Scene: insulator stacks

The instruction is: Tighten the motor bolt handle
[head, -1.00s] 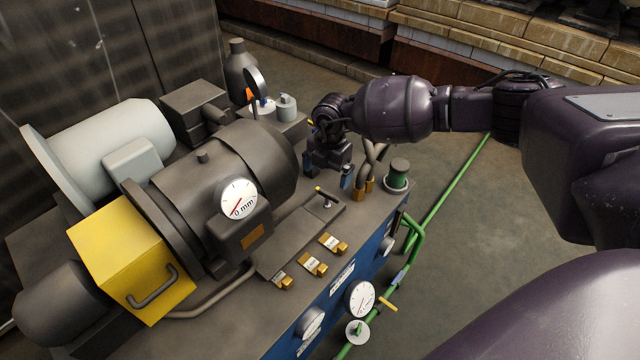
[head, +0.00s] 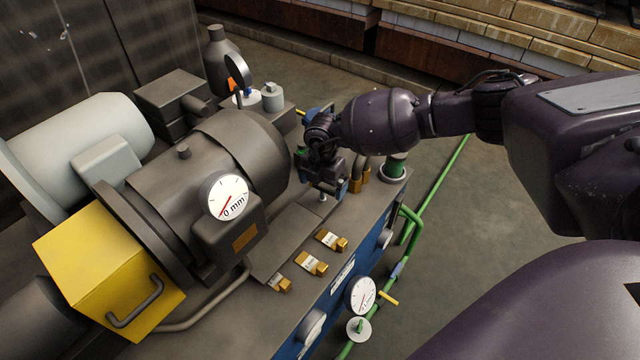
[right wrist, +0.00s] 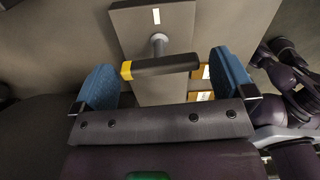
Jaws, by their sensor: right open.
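The bolt handle (right wrist: 165,66) is a dark crossbar with a yellow end on a grey post, standing on a flat grey plate (right wrist: 152,20). In the right wrist view it lies crosswise between the two blue fingertips of my right gripper (right wrist: 166,78), which is open with nothing clamped. In the head view my right gripper (head: 324,180) is over the plate beside the motor (head: 240,150) and hides most of the handle; only part of the post (head: 322,197) shows below it. My left gripper is not in view.
The dark motor with a white 0 mm dial (head: 228,196) stands close left of the gripper. Several brass-coloured labelled blocks (head: 312,263) sit in front. A green-based knob (head: 396,167) and hoses stand to the right. A yellow box (head: 100,265) is at the left.

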